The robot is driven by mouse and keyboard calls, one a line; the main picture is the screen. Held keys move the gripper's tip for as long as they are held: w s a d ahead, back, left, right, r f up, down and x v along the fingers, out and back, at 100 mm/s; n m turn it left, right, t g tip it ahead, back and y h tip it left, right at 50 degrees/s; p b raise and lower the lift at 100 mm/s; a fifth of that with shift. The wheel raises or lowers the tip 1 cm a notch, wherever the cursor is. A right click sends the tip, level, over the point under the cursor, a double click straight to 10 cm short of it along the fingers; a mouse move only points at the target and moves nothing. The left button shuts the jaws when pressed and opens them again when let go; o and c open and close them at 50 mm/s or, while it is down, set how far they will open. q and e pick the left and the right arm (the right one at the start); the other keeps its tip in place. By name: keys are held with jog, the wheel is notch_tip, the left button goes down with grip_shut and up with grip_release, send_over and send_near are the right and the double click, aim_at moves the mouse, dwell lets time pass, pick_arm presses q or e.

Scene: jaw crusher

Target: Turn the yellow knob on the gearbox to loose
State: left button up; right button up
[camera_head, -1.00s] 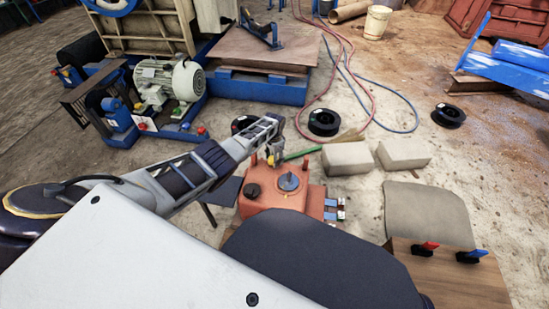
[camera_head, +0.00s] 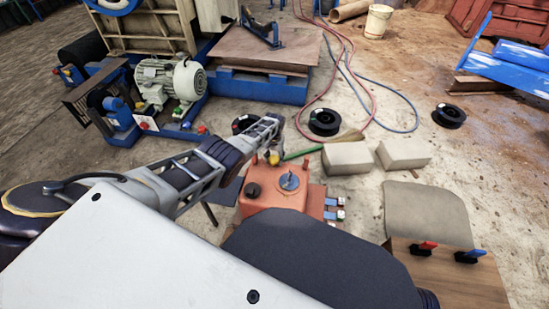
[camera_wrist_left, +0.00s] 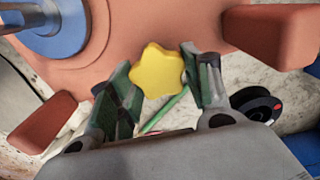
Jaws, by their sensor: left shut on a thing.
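The gearbox (camera_head: 272,193) is an orange-red box on the ground ahead, with a blue-grey round part and a black cap on top. It also fills the upper part of the left wrist view (camera_wrist_left: 135,22). The yellow knob (camera_wrist_left: 157,71) is star-shaped and sits at the gearbox's edge in the left wrist view. In the head view it is a small yellow spot (camera_head: 274,159). My left gripper (camera_wrist_left: 162,84) is shut on the knob, one finger on each side of it. My right gripper is not in view.
Two orange lugs (camera_wrist_left: 42,122) (camera_wrist_left: 268,36) stick out on either side of the knob. Pale blocks (camera_head: 347,158) and black spools (camera_head: 324,122) lie beyond the gearbox. A wooden board with red and blue handles (camera_head: 450,270) is at the right.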

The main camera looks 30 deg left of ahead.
aim_at(274, 158)
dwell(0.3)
pick_arm(q)
jog(key=o, duration=1)
jog(key=shift+o, duration=0.2)
jog(key=shift+r, duration=0.25)
notch_tip(274, 158, up, 12)
jog(key=shift+f, duration=0.25)
dwell(0.8)
dwell(0.6)
